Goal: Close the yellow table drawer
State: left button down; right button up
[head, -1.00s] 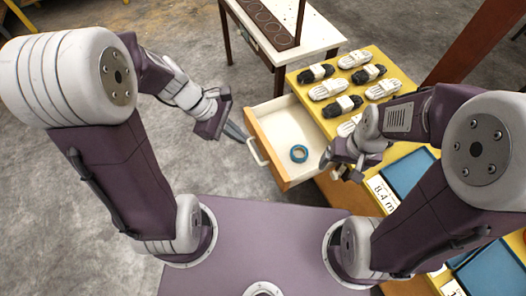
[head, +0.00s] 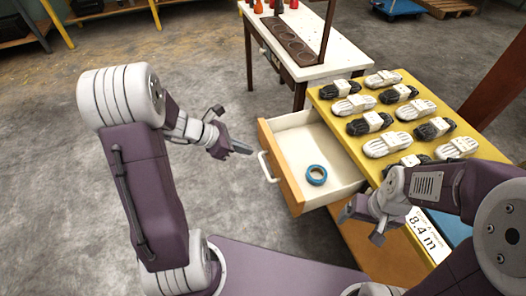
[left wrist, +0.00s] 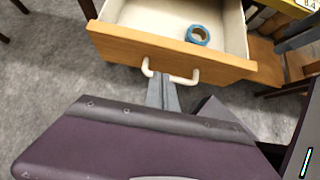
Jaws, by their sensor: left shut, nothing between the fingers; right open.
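The yellow table (head: 333,97) stands at the right in the head view. Its drawer (head: 282,165) is pulled out to the left, with a wooden front, a white inside and a white handle (head: 266,167). A blue tape roll (head: 316,175) lies in the drawer and also shows in the left wrist view (left wrist: 198,35). My left gripper (head: 246,150) is shut and empty, just outside the drawer front near the handle. In the left wrist view its fingertips (left wrist: 163,80) appear at the handle (left wrist: 170,76); contact is unclear. My right gripper (head: 366,222) is open, near the drawer's right side.
A white table (head: 318,47) with a dark holed strip stands behind. A blue tray (head: 455,232) and a sign marked 8.4 m (head: 430,236) are at the right. The floor left of the drawer is clear.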

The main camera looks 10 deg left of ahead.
aim_at(271, 151)
pick_arm(q)
jog(key=w+d, duration=0.1)
jog(key=w+d+f, duration=0.1)
jog(key=d, duration=0.1)
jog(key=w+d+f+b, duration=0.1)
jog(key=shift+d, duration=0.2)
jog(key=shift+w+d, duration=0.15)
jog(key=shift+d, duration=0.15)
pick_arm(e)
jog(key=shift+f, duration=0.9)
pick_arm(q)
jog(key=w+d+p, duration=0.2)
jog(key=w+d, duration=0.4)
jog(key=d, duration=0.2)
jog(key=w+d+p, duration=0.3)
jog(key=w+d, duration=0.2)
jog(key=d, duration=0.4)
jog(key=shift+w+d, duration=0.2)
jog(key=shift+w, duration=0.15)
pick_arm(e)
jog(key=shift+w+d+r, duration=0.2)
jog(key=shift+d+r, duration=0.1)
jog(key=shift+r, duration=0.55)
jog(key=shift+w+d+r, duration=0.15)
jog(key=shift+d+r, duration=0.15)
jog(key=shift+r, duration=0.5)
jog(key=shift+w+d+r, duration=0.2)
jog(key=shift+d+r, duration=0.1)
jog(key=shift+r, duration=0.55)
